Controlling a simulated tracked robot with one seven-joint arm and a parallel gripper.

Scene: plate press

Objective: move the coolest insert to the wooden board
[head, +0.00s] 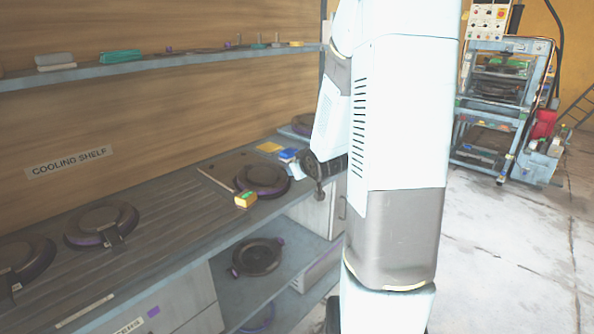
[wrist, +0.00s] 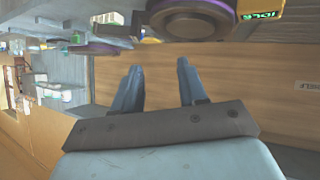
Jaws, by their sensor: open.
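Several dark round inserts with purple rims show in the head view. One insert (head: 100,225) lies on the ribbed counter at left, and another (head: 22,262) is cut by the left edge. A third insert (head: 262,180) lies farther right beside a yellow device (head: 245,200); one more (head: 258,257) is on the lower shelf. In the wrist view, my gripper (wrist: 159,66) is open with nothing between its fingers. A purple-rimmed insert (wrist: 193,20) is beyond the fingertips, near a yellow device with a green display (wrist: 262,14).
The counter (head: 150,255) has a wood-grain back wall with a "COOLING SHELF" label (head: 68,162). A narrow upper shelf (head: 170,65) holds small items. Blue and yellow objects (head: 280,152) lie near my arm. A press (head: 500,110) stands at far right; the floor (head: 510,250) before it is clear.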

